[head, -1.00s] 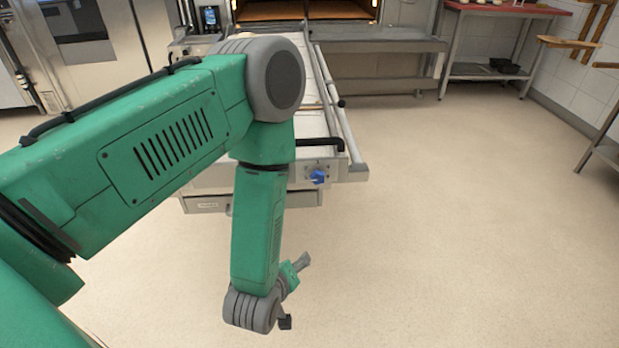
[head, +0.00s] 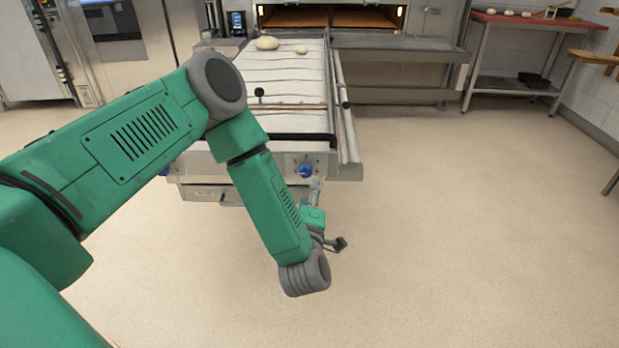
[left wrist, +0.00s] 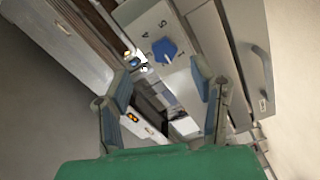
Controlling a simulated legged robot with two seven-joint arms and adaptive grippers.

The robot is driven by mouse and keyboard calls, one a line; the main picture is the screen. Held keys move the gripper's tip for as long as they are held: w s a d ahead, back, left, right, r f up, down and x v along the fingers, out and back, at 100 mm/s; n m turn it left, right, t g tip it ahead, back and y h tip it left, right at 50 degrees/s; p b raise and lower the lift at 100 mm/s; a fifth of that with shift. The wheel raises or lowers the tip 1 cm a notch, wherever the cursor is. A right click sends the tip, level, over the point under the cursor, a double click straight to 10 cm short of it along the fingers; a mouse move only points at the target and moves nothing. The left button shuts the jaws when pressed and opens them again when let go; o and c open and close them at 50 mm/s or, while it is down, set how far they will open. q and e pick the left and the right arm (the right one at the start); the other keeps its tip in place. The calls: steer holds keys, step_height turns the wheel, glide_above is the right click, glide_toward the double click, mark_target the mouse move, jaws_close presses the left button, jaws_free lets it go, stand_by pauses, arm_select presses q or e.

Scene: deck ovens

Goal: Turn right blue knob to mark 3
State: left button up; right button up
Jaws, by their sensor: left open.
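The blue knob (head: 305,171) sits on the metal front panel at the right end of the loader table. It also shows in the left wrist view (left wrist: 164,48), on a pale plate with small dark numerals around it. Its pointer setting is too small to read surely. My left gripper (head: 328,215) is just below and in front of the knob in the head view, not touching it. In the left wrist view the left gripper (left wrist: 160,85) has its two fingers apart and empty, with the knob beyond the fingertips. My right gripper is not in view.
The loader table (head: 295,75) has a pale cloth top with dough pieces (head: 267,43) at its far end, before the lit oven (head: 330,17). A drawer handle (left wrist: 263,103) is right of the knob in the left wrist view. The floor to the right is clear.

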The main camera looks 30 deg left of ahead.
mark_target(305, 174)
arm_select(q)
steer(key=x, duration=0.3)
steer(key=a+b+x, duration=0.1)
steer(key=x, duration=0.2)
steer(key=s+x, duration=0.1)
steer(key=x, duration=0.1)
steer(key=shift+w+a+f, duration=0.35)
steer(key=shift+a, duration=0.1)
steer(key=shift+w+d+r, duration=0.1)
steer(key=shift+d+r, duration=0.2)
steer(key=shift+d, duration=0.5)
steer(key=shift+c, duration=0.8)
steer(key=c, duration=0.6)
steer(key=shift+a, duration=0.25)
steer(key=c, duration=0.4)
steer(key=shift+a+f, duration=0.1)
steer(key=shift+a, duration=0.2)
